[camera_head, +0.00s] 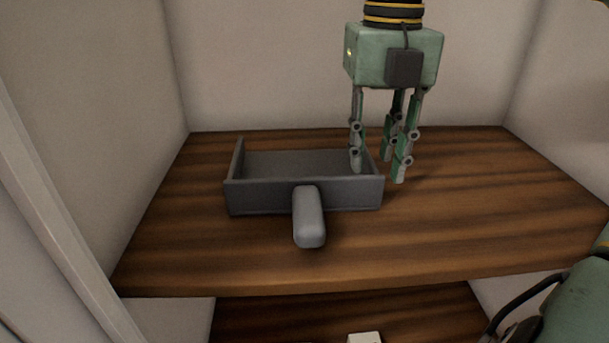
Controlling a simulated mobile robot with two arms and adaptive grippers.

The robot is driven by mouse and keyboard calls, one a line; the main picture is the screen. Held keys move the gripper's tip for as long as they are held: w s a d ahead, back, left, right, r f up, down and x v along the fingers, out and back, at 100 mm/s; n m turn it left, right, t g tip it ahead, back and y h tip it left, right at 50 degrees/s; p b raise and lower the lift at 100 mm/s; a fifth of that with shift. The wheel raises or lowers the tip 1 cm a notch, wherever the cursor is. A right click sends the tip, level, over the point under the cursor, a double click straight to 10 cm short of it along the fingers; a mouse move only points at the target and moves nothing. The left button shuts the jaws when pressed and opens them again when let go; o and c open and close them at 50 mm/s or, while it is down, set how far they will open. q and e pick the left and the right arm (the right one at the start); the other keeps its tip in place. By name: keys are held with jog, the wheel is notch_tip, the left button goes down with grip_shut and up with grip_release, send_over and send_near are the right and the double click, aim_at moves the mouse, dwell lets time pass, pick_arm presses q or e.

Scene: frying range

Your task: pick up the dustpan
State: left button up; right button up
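The dustpan (262,199) is a dark grey open tray with low side walls. It lies flat on the wooden shelf, left of centre, with its rounded lighter grey handle (309,222) pointing toward me. My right gripper (378,170) points down at the dustpan's right side wall. Its jointed fingers are spread open, one on the pan's inner side and the others on the outer right side. A gap shows between the fingers, and I cannot tell whether any finger touches the wall. My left gripper is not in view.
The wooden shelf (470,210) is bare to the right and in front of the dustpan. Pale walls enclose it at the back and sides. A lower shelf (290,315) holds a small pale object (365,338), partly cut off. My green arm part shows at lower right.

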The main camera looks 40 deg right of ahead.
jog(key=shift+w+f, duration=0.1)
jog(key=shift+f, duration=1.25)
grip_shut()
